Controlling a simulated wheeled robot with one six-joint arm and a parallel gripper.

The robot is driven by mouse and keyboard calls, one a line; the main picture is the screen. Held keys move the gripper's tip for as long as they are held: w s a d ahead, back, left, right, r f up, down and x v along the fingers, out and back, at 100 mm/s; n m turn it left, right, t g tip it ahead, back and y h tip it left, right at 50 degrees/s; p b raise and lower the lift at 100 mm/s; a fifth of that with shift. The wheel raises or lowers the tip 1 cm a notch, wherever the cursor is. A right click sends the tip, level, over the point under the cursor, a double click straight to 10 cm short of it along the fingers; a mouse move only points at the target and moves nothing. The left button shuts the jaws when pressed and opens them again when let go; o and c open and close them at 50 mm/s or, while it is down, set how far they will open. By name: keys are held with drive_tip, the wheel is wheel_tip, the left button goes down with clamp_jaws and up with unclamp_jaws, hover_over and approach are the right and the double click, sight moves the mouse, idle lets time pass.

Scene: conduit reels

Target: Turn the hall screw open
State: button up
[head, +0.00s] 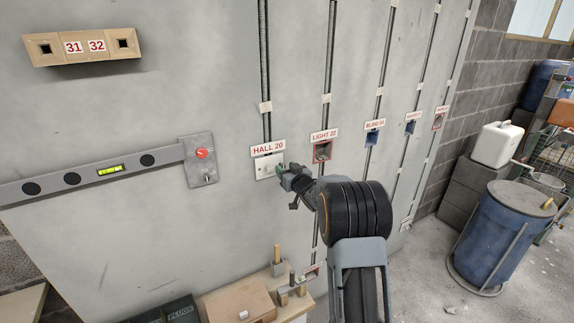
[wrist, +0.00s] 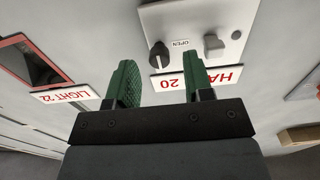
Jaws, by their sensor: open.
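The hall plate (head: 267,167) is a pale box under the red-lettered HALL 20 label (head: 268,148) on the grey wall. In the wrist view the plate (wrist: 190,22) carries a black knob (wrist: 158,55), which I take as the hall screw, with a small OPEN mark (wrist: 180,43) beside it. The knob has a white pointer line, not toward the OPEN mark. A grey square button sits on the plate too. My gripper (wrist: 159,60) is open, its green fingers apart with the knob between them in the picture; I see no contact. In the head view my gripper (head: 281,171) hides the plate's right side.
A level bar with a red button (head: 201,153) is on the left. Below, a shelf holds a wooden box (head: 237,302). Conduits run up the wall.

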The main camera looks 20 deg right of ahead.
drive_tip(key=shift+w+a, duration=0.15)
drive_tip(key=shift+w, duration=0.9)
